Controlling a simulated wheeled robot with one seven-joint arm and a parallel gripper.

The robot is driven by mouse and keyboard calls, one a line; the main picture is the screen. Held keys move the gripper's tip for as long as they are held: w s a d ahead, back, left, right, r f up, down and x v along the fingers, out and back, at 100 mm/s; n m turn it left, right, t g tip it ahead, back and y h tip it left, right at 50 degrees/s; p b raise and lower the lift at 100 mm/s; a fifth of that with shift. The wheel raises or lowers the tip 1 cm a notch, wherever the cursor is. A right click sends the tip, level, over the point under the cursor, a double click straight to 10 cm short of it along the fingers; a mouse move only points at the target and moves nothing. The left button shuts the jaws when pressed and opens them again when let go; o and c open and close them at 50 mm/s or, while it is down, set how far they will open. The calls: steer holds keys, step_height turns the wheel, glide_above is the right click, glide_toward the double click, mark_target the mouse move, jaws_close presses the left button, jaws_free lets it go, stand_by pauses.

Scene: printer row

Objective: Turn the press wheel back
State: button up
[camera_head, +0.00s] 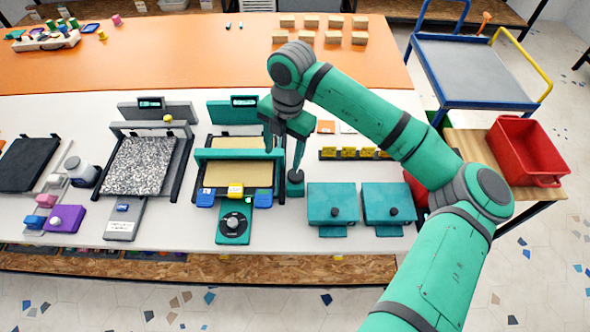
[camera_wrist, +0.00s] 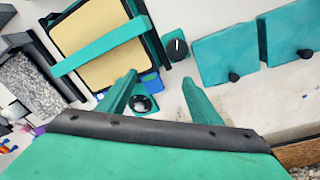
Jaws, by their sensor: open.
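A teal machine with a pale yellow bed (camera_head: 230,172) and a teal crossbar stands mid-table; its bed shows at the upper left of the wrist view (camera_wrist: 120,67). Beside its right edge is a small teal block with a dark round knob (camera_head: 295,176), which bears a white mark in the wrist view (camera_wrist: 177,46). A dark dial (camera_head: 233,222) sits on the teal panel in front of the bed. I cannot tell which of the two is the press wheel. My gripper (camera_head: 284,160) is open and empty, pointing down near the small knob, which lies beyond the fingertips in the wrist view (camera_wrist: 160,80).
Two teal boxes with black knobs (camera_head: 333,203) stand right of the small knob. A grey-speckled machine (camera_head: 140,165) stands to the left. A row of yellow tags (camera_head: 348,153) lies behind the boxes. A red bin (camera_head: 525,150) is at the far right.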

mark_target(296, 174)
steer(key=shift+m+h, duration=0.4)
steer(key=shift+h, duration=0.2)
steer(key=d+f, duration=0.1)
steer(key=f, duration=0.2)
steer(key=d+f, duration=0.1)
steer(key=f, duration=0.2)
steer(key=w+d+f, duration=0.1)
steer(key=f, duration=0.3)
steer(key=shift+d+f, duration=0.1)
steer(key=shift+d, duration=0.05)
steer(key=c, duration=1.1)
